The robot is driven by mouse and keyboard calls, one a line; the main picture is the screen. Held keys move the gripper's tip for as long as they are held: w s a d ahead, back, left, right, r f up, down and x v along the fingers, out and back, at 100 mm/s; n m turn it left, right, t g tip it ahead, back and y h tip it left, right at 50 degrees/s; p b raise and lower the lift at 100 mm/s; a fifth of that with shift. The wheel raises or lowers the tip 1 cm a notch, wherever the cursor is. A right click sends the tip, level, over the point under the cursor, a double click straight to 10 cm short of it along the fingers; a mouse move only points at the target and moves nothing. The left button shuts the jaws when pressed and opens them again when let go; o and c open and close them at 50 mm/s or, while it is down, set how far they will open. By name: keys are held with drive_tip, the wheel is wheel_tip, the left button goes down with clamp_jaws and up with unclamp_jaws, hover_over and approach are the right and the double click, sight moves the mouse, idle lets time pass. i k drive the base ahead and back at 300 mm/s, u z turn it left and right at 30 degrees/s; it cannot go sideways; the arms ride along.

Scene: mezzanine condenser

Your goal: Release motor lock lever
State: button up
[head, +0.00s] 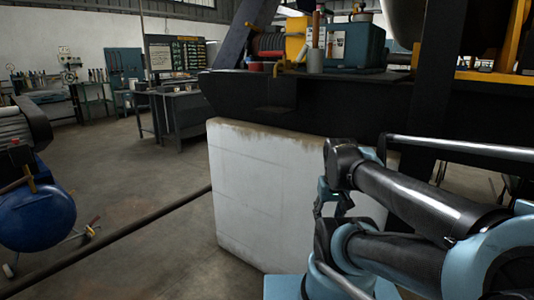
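I cannot pick out the motor lock lever for certain in the head view. A small yellow bent handle (279,63) stands at the dark platform's edge, below a ribbed red part; I cannot tell if it is the lever. My folded arm fills the lower right. My gripper (335,208) shows small and dark in front of the pale block, apart from the platform's equipment. Its fingers are partly hidden by my arm, and I cannot make out their opening.
A dark raised platform (310,105) carries a teal box (355,45) and other equipment. A pale stained block (265,190) stands under it. A blue tank (35,215) is at the left. A dark rail (120,240) crosses the floor. Workbenches (185,110) stand behind open floor.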

sight(248, 45)
drive_tip(key=u, duration=2.05)
drive_tip(key=i, duration=1.05)
drive_tip(key=z, duration=1.95)
